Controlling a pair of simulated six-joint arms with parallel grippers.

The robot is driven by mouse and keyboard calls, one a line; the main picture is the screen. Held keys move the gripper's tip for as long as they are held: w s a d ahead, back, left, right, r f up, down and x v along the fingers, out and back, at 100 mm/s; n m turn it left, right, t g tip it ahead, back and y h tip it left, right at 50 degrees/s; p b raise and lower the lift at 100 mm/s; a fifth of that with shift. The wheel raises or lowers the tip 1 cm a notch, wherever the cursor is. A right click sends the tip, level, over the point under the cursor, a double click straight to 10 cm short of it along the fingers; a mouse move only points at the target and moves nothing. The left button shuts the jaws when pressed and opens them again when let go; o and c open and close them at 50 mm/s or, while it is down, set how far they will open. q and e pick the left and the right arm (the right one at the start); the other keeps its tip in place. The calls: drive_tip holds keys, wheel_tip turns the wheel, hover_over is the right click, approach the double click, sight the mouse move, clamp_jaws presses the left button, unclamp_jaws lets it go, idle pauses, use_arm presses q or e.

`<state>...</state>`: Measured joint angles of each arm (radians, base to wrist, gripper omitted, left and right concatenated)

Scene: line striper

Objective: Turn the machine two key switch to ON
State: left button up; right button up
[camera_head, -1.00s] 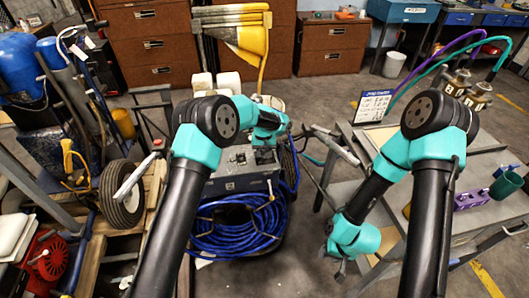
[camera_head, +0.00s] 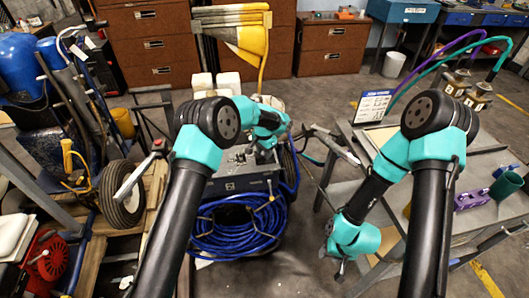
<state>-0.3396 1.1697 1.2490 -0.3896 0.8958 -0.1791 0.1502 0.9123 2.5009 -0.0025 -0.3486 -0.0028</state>
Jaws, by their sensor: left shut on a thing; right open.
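The line striper machine (camera_head: 240,186) stands in the middle, with a dark control box above a coil of blue hose (camera_head: 238,228). My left gripper (camera_head: 264,148) is over the top of the control box, at its right part. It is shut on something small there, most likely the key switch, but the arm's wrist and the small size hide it. The switch position cannot be read. My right gripper (camera_head: 338,268) hangs low beside the grey table, open and empty, pointing down.
The grey table (camera_head: 490,222) at right holds a purple holder (camera_head: 472,199), a green cup (camera_head: 506,186) and a sign (camera_head: 373,106). Brown drawer cabinets (camera_head: 150,45) line the back.

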idle(0.3)
use_arm(q)
drive_tip(key=o, duration=0.9)
drive_tip(key=r, duration=1.7)
drive_tip(key=shift+w+a+r, duration=0.2)
